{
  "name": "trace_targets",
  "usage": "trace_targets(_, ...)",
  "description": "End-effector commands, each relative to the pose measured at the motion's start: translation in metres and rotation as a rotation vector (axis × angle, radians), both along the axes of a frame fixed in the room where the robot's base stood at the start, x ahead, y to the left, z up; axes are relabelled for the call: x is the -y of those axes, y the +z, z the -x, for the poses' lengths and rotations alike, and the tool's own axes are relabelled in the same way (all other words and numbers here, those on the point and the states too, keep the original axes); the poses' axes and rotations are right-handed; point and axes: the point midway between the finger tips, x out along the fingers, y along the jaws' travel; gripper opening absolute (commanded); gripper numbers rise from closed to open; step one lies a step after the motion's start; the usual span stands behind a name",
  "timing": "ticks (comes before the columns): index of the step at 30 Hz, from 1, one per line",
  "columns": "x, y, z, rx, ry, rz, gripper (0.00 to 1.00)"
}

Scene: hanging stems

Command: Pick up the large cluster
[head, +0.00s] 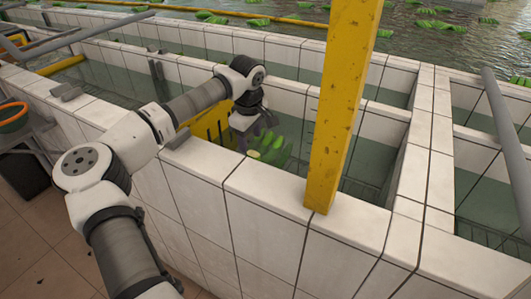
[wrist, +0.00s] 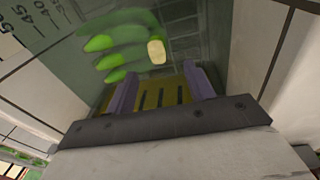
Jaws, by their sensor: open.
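A cluster of green bananas (head: 272,150) with a pale cut crown is in the tiled water tank, just beyond and right of my gripper (head: 248,138) in the head view. In the wrist view the cluster (wrist: 118,55) spreads across the upper middle, its fingers pointing left and the crown at its right end. My gripper (wrist: 160,88) shows there as two purple fingers, apart, with nothing between them but a view of a yellow slotted panel (wrist: 158,98). The cluster lies ahead of the fingertips, and I see no contact. Its underside is hidden.
White tiled tank walls (head: 265,195) surround the cluster closely. A yellow post (head: 342,100) stands on the near wall right of my gripper. A depth scale (wrist: 30,20) marks the tank wall. More green clusters (head: 435,24) float in the far pool.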

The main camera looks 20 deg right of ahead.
Motion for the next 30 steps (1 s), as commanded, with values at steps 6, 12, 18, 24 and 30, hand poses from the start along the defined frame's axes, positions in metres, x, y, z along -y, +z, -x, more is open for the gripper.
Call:
trace_targets(6,0.002,-0.017,-0.002,-0.002,0.0,0.001,0.53)
trace_targets(12,0.008,-0.042,-0.002,-0.006,-0.002,0.002,0.53)
trace_targets(18,0.009,-0.065,-0.006,-0.002,0.0,0.002,0.53)
trace_targets(24,0.009,-0.067,-0.006,0.0,0.0,0.001,0.53)
trace_targets(30,0.009,-0.067,-0.006,-0.001,0.0,0.002,0.34)
